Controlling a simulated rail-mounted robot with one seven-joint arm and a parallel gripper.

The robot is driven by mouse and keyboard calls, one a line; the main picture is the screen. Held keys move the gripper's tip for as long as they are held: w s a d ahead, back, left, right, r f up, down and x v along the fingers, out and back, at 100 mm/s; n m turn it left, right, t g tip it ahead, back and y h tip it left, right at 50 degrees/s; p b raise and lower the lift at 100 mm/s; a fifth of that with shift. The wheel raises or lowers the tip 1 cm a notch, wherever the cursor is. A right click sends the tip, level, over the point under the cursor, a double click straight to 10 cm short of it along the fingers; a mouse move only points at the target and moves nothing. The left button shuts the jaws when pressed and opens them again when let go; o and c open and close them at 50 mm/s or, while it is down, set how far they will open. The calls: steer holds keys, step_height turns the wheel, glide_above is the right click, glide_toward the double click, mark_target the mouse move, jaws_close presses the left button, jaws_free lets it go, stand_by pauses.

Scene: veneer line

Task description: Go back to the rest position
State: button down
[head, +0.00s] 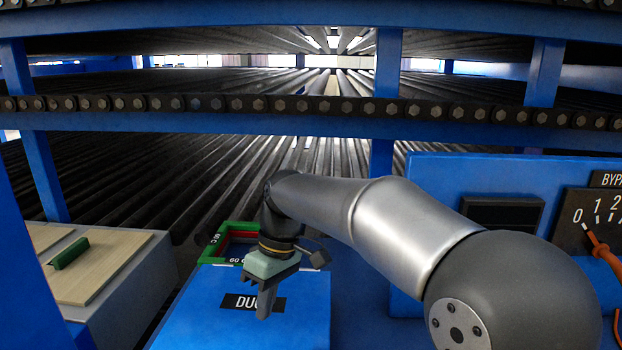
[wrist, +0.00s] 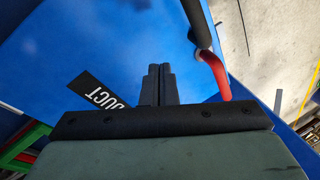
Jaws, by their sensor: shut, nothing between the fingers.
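My gripper (head: 265,303) points down over the blue box top labelled "DUCT" (head: 190,318) in the head view. Its fingers cover part of the label. In the wrist view my gripper (wrist: 160,72) has its two dark fingers together with nothing between them. The blue surface (wrist: 90,45) lies beyond the fingertips, with the label (wrist: 93,95) partly hidden behind the gripper. I cannot tell the exact gap between the fingertips and the surface.
A green-and-red frame (head: 214,247) stands just behind the gripper. A grey cabinet with a wooden panel (head: 105,262) and green handle (head: 68,253) is at left. A blue panel with a dial and orange-red lever (head: 600,248) is at right. Roller racks (head: 130,170) fill the back.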

steer(key=s+d+f+m+t+h, duration=0.1)
steer(key=s+d+f+m, duration=0.4)
steer(key=s+d, duration=0.4)
steer(key=s+d+f+m+t+h, duration=0.1)
steer(key=s+d+f+m, duration=0.5)
steer(key=d, duration=0.8)
steer(key=s, duration=0.3)
steer(key=shift+s+f+m+t, duration=0.2)
steer(key=shift+m+t, duration=0.2)
